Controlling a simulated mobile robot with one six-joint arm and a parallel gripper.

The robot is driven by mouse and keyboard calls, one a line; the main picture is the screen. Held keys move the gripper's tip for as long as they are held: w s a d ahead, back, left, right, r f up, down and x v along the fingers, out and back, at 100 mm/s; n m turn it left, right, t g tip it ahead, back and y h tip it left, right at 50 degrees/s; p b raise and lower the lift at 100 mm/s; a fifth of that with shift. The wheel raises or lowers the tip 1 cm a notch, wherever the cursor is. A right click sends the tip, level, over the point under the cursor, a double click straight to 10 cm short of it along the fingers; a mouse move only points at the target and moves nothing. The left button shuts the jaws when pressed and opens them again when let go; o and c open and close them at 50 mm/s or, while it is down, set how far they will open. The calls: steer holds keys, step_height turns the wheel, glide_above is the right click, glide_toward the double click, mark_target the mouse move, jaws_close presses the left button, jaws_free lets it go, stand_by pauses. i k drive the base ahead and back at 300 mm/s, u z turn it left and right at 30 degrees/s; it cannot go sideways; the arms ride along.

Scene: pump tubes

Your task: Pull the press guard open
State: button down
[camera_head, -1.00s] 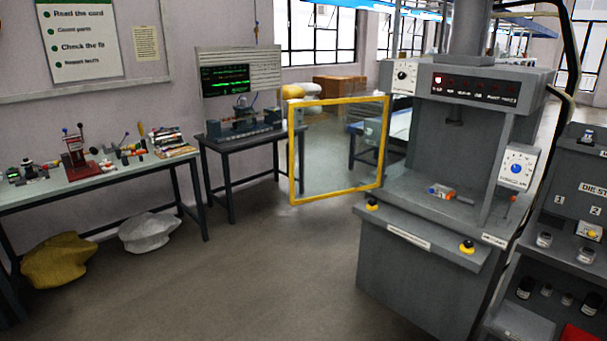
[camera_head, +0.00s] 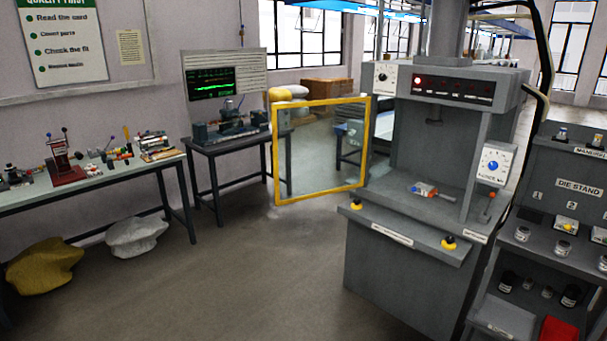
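The press (camera_head: 393,267) is a grey machine right of centre, with a control strip on top and a bed at waist height. Its guard (camera_head: 275,160) is a clear panel in a yellow frame. The guard stands swung out to the left of the press, and the front of the bed is uncovered. My gripper is not in view.
A die stand (camera_head: 560,228) with small jars is at the right. A workbench (camera_head: 95,184) with tools lines the left wall, with two sacks (camera_head: 138,236) by it. A dark table (camera_head: 222,145) holds a monitor. The floor between is clear.

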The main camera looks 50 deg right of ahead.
mark_target(274, 148)
steer(key=z, duration=0.05)
steer(key=i, duration=1)
steer(key=u, duration=0.05)
